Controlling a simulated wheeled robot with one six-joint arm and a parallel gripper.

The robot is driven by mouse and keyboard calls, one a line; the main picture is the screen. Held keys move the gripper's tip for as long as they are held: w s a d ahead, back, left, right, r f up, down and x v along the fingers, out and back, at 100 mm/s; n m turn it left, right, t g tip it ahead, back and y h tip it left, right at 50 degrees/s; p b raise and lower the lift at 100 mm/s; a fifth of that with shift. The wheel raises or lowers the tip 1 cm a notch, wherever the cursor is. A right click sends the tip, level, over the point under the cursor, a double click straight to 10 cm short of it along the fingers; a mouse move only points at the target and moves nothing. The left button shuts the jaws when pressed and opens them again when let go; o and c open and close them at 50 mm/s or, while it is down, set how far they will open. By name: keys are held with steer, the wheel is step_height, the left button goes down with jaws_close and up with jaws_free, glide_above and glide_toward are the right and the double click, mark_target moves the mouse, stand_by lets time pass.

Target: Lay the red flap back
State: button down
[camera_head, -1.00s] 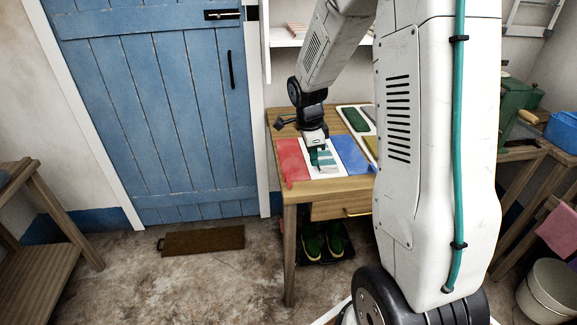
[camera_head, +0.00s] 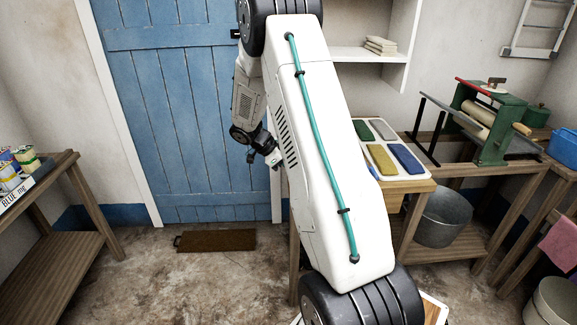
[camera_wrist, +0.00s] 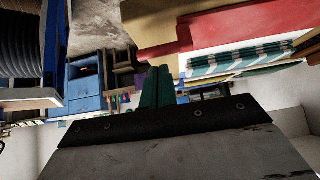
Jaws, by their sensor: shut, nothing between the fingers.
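The red flap (camera_wrist: 150,22) shows at the top of the wrist view, beside a white panel (camera_wrist: 235,28). A green-and-white striped cloth (camera_wrist: 240,57) lies at the white panel, near the red. How the flap lies against the cloth is hard to tell from this low angle. My gripper (camera_wrist: 157,88) has its green fingers together, empty and apart from the flap and cloth. In the head view my gripper (camera_head: 274,160) is in front of the blue door, left of my large arm link. That link hides the flap, the cloth and most of the table there.
A white tray (camera_head: 408,175) with coloured blocks sits on the table's right part. A green mangle (camera_head: 492,120) stands on a bench behind, with a metal tub (camera_head: 446,215) below. A shelf with paint tins (camera_head: 22,158) stands left. A brown mat (camera_head: 215,240) lies on open floor.

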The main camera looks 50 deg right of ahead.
steer(key=shift+w+a+f, duration=0.25)
steer(key=shift+a+f, duration=0.1)
steer(key=shift+f, duration=0.35)
steer(key=shift+a+f, duration=0.2)
steer(key=w+a+r, duration=0.4)
steer(key=w+a, duration=0.1)
steer(key=w, duration=0.1)
steer(key=shift+w+a+r, duration=0.25)
steer(key=shift+a+r, duration=0.1)
steer(key=shift+r, duration=0.05)
